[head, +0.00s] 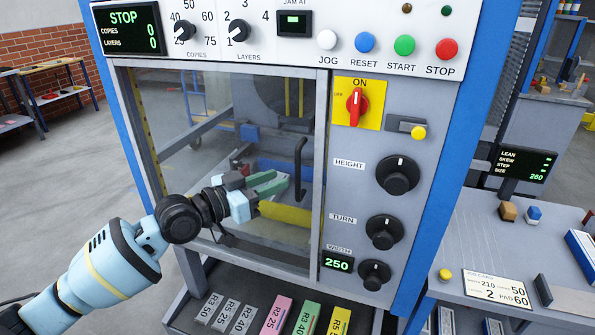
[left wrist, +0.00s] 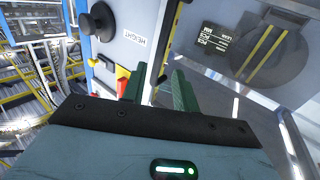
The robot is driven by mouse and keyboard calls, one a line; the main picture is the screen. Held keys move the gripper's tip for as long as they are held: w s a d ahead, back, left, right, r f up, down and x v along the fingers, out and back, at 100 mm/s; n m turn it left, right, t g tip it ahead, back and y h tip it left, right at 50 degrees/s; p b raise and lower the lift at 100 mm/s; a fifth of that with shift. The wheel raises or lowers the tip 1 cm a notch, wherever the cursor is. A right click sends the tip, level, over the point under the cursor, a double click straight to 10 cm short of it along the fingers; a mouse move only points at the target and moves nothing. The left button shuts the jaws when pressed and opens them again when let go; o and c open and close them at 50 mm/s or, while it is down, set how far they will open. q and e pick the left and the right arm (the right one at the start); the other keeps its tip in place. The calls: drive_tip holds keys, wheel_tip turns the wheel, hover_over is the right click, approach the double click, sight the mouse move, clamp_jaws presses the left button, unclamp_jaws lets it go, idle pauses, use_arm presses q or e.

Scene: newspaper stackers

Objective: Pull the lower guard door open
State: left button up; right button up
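The lower guard door (head: 222,69) is a clear panel in a grey frame on the front of the machine, and it looks shut. Its black upright handle (head: 299,168) is near the door's right edge. My left gripper (head: 283,182) is in front of the door, its green fingers pointing right at the handle's lower part. In the left wrist view the fingers of my left gripper (left wrist: 162,82) stand apart, and a dark bar that looks like the handle runs beyond the gap. I cannot tell whether they touch it. My right gripper is not in view.
Right of the door is a panel with a red ON switch (head: 357,106), a yellow button (head: 418,132) and black knobs (head: 397,175). Coloured labelled blocks (head: 276,316) lie on a tray below. A side table (head: 480,236) stands at right.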

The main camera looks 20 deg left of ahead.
sight(296, 172)
use_arm(q)
drive_tip(key=shift+x, duration=3.55)
clamp_jaws()
